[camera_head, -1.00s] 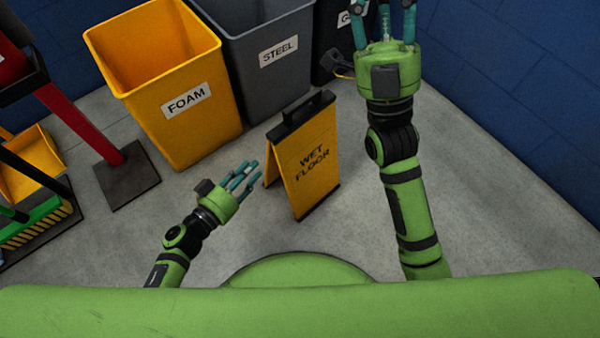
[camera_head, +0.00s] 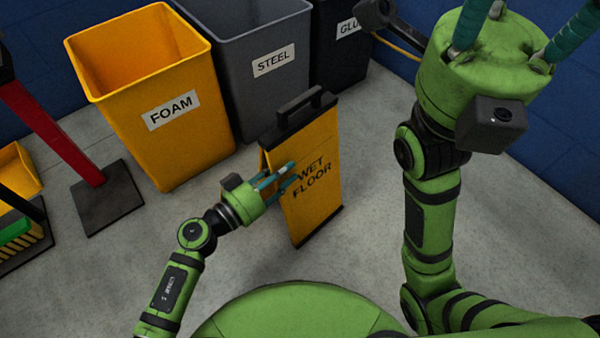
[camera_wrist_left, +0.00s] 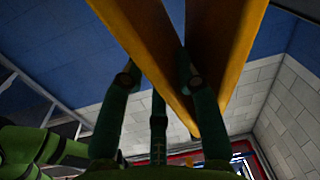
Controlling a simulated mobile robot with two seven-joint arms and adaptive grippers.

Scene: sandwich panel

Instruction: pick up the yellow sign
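The yellow sign (camera_head: 318,212) is a folding "WET FLOOR" board with a black top handle, standing upright on the grey floor in the head view. My left gripper (camera_head: 283,177) is at its left edge, with teal fingers spread and overlapping the panel's face. In the left wrist view, the sign's two yellow panels (camera_wrist_left: 145,28) meet in a V just ahead of the left gripper's open fingers (camera_wrist_left: 158,85). I cannot tell whether they touch. My right gripper (camera_head: 520,22) is raised at the upper right, its fingers spread and empty, the tips cut off.
A yellow FOAM bin (camera_head: 160,95), a grey STEEL bin (camera_head: 262,75) and a dark GLUE bin (camera_head: 340,50) stand behind the sign. A red post on a dark base (camera_head: 108,200) is at left. Floor right of the sign is clear.

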